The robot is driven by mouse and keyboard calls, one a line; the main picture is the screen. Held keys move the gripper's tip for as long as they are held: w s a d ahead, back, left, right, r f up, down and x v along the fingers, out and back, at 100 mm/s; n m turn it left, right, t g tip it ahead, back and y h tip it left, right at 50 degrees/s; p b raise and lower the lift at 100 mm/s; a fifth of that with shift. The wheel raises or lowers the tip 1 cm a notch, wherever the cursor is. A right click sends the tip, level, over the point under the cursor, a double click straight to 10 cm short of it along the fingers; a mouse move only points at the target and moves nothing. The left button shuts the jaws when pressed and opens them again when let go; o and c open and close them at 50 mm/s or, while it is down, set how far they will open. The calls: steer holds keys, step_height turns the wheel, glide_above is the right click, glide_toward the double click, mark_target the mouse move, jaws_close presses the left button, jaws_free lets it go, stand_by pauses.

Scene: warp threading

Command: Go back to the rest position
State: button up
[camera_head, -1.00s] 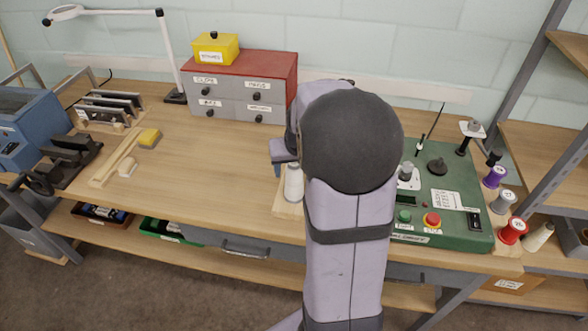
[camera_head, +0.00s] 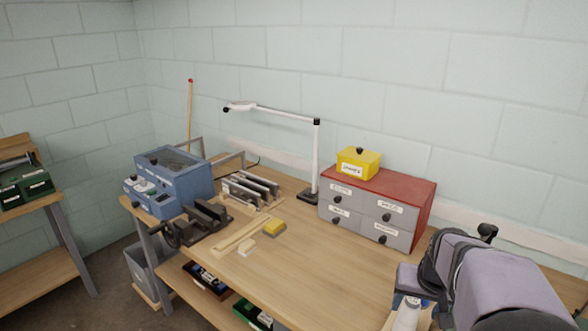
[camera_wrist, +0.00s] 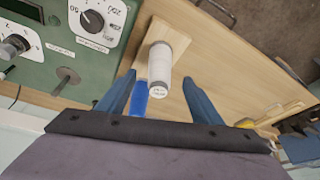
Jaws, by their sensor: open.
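In the wrist view my gripper (camera_wrist: 158,78) is open, with its two blue fingers apart. A white spool (camera_wrist: 162,62) shows between and beyond the fingertips, standing on a pale wooden block (camera_wrist: 182,36). I cannot tell how far the spool is from the fingers. A bright blue piece (camera_wrist: 138,100) shows beside the left finger; I cannot tell what it is. In the head view my gripper (camera_head: 409,279) is at the lower right, partly hidden by my wrist, with the white spool (camera_head: 406,314) below it at the picture's edge.
A grey drawer cabinet with a red top (camera_head: 385,185) carries a yellow box (camera_head: 358,163). A green control box (camera_wrist: 75,50) is beside my gripper. The middle tabletop is clear.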

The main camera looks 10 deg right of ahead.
steer(key=s+a+f+n+g+y, duration=0.1)
steer(key=s+a+f+g+y, duration=0.15)
steer(key=s+a+f, duration=0.9)
steer(key=s+a+r+n+g, duration=0.1)
steer(key=s+a+n, duration=0.2)
steer(key=a, duration=0.4)
steer(key=shift+r+n+h, duration=0.35)
steer(key=shift+n+h, duration=0.1)
steer(key=shift+n, duration=0.15)
steer(key=shift+f, duration=0.1)
stand_by(0.7)
step_height(320, 180, down, 25)
steer(key=b, duration=2.5)
